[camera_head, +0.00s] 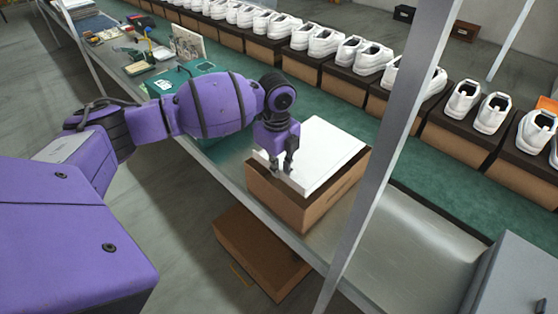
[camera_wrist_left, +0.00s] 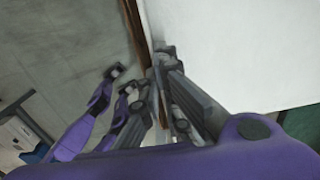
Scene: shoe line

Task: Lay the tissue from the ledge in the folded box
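The folded box (camera_head: 309,211) is brown cardboard and stands on the steel front strip of the bench. The white tissue (camera_head: 322,150) lies as a flat sheet over the top of the box and covers most of its opening. In the left wrist view the tissue (camera_wrist_left: 235,45) fills the upper right, beside the brown box edge (camera_wrist_left: 138,25). My left gripper (camera_head: 280,165) points down at the near left edge of the tissue. Its fingertips look close together in the left wrist view (camera_wrist_left: 160,62); whether they pinch anything is unclear. My right gripper is not identifiable.
A slanted grey post (camera_head: 385,135) rises just right of the box. White shoes on boxes (camera_head: 365,58) line the far side of the green bench. Another brown box (camera_head: 258,250) sits below. Tools and a green case (camera_head: 178,78) lie farther left. The steel surface (camera_head: 415,250) on the right is clear.

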